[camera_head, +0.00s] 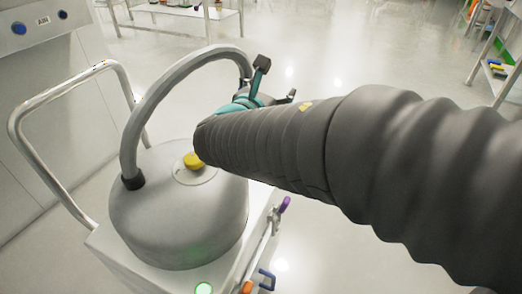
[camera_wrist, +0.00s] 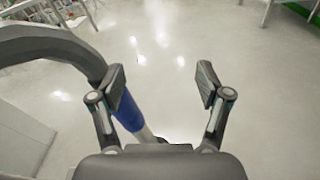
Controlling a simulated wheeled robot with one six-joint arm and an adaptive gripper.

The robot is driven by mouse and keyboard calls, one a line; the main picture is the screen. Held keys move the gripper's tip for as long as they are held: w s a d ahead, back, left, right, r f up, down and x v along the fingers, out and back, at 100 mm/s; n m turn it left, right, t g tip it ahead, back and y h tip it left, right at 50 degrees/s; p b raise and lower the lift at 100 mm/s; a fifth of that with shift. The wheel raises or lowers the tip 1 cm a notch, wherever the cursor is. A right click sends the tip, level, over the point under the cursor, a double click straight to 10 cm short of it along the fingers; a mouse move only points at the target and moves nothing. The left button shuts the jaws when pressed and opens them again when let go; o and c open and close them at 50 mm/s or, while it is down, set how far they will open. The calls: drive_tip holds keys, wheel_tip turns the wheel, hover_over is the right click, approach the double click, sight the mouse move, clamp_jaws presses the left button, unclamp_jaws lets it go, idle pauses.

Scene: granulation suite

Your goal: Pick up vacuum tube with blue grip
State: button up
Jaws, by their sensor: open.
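The vacuum tube (camera_head: 158,88) is a thick grey hose arching up from the top of a silver vacuum drum. In the head view its far end goes down behind my gripper (camera_head: 276,80), and the blue grip is hidden there. In the wrist view the tube (camera_wrist: 45,42) curves in from the left. Its blue grip (camera_wrist: 129,114) shows partly behind the left finger, with a pale pipe running on below it. My gripper (camera_wrist: 162,78) is open, its fingers wide apart with nothing held between them. The grip lies toward the left finger; I cannot tell whether they touch.
The silver vacuum drum (camera_head: 180,222) with a yellow knob (camera_head: 193,160) sits on a white cart with a metal push handle (camera_head: 62,90). Coloured clips line the cart's right side. A white cabinet (camera_head: 42,130) stands left.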

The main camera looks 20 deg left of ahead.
drive_tip(key=s+a+n+t+y, duration=0.1)
drive_tip(key=s+a+n+y, duration=0.25)
drive_tip(key=a, duration=0.35)
wheel_tip(320, 180, down, 8)
drive_tip(key=w+b, duration=0.1)
drive_tip(key=shift+h, duration=0.35)
drive_tip(key=shift+w+a+r, duration=0.1)
drive_tip(key=shift+w+a, duration=0.15)
drive_tip(key=shift+w, duration=0.95)
drive_tip(key=shift+w+a+f, duration=0.1)
drive_tip(key=shift+w+a, duration=0.1)
drive_tip(key=shift+w, duration=1.05)
drive_tip(key=shift+w+a+r, duration=0.1)
drive_tip(key=shift+w+a, duration=0.15)
drive_tip(key=shift+w, duration=0.95)
drive_tip(key=c, duration=1.2)
